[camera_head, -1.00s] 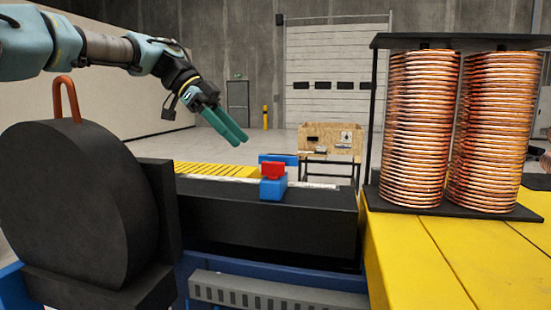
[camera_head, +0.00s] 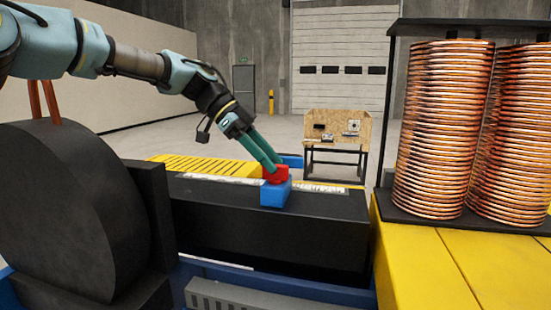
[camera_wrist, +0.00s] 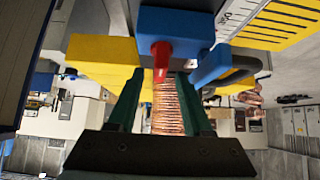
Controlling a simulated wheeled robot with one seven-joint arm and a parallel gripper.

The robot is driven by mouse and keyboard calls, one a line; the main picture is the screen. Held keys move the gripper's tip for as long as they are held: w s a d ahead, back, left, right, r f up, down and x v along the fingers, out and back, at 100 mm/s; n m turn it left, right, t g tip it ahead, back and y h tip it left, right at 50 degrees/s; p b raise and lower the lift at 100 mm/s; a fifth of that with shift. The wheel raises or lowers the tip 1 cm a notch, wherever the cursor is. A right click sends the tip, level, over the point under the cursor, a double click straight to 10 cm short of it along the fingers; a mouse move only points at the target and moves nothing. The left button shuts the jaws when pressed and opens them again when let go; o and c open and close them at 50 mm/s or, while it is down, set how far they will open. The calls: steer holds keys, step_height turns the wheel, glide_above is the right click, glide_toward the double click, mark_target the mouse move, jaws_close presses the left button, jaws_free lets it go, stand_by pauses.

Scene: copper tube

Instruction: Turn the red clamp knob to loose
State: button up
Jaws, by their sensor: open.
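The red clamp knob (camera_head: 277,174) sits on top of a blue clamp block (camera_head: 274,194) on the black machine bed. My gripper (camera_head: 273,168) reaches down from the upper left, with its green fingertips at the knob. In the wrist view the red knob (camera_wrist: 161,56) shows against the blue block (camera_wrist: 178,28), near the tips of the two green fingers. The fingers (camera_wrist: 159,85) are apart, with a gap between them. I cannot tell whether either finger touches the knob.
A large black disc (camera_head: 75,215) stands at the left. Copper coils (camera_head: 440,130) stand in a black rack on a yellow surface (camera_head: 440,260) at the right. A wooden workbench (camera_head: 338,130) is behind. A yellow slatted part (camera_head: 200,168) lies beyond the black bed (camera_head: 230,220).

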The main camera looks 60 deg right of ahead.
steer(key=shift+x, duration=1.05)
jaws_close()
